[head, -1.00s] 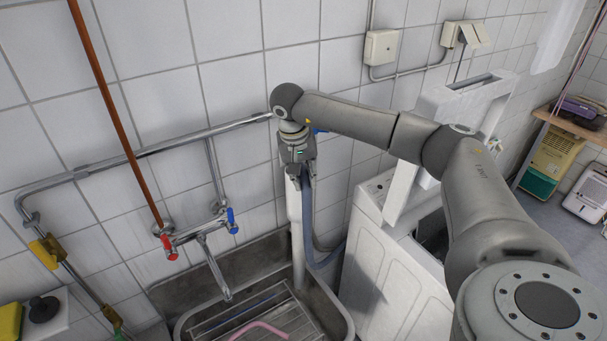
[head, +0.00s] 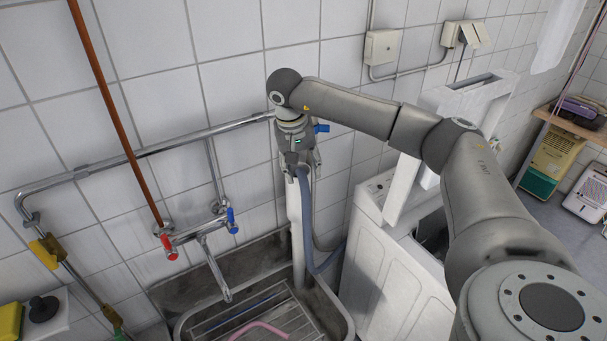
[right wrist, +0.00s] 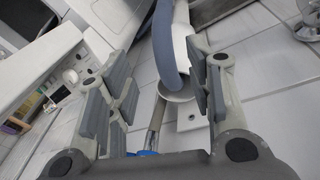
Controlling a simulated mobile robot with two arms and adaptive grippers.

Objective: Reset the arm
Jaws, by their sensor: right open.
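My right arm reaches in from the right in the head view, and its gripper (head: 301,167) points down by the tiled wall, above the back right of the sink (head: 338,318). In the right wrist view the right gripper (right wrist: 160,88) is open, with its two fingers well apart. A blue-grey hose (right wrist: 165,45) and a white pipe (right wrist: 182,40) show in the gap beyond the fingers. I see nothing held. I cannot tell how near the fingers are to the hose. My left gripper is in neither view.
A white washing machine (head: 372,277) stands right of the sink, under my forearm. A tap with red and blue handles (head: 205,236) and a chrome wall rail (head: 150,150) are left of the gripper. A pink hose (head: 262,326) lies in the sink.

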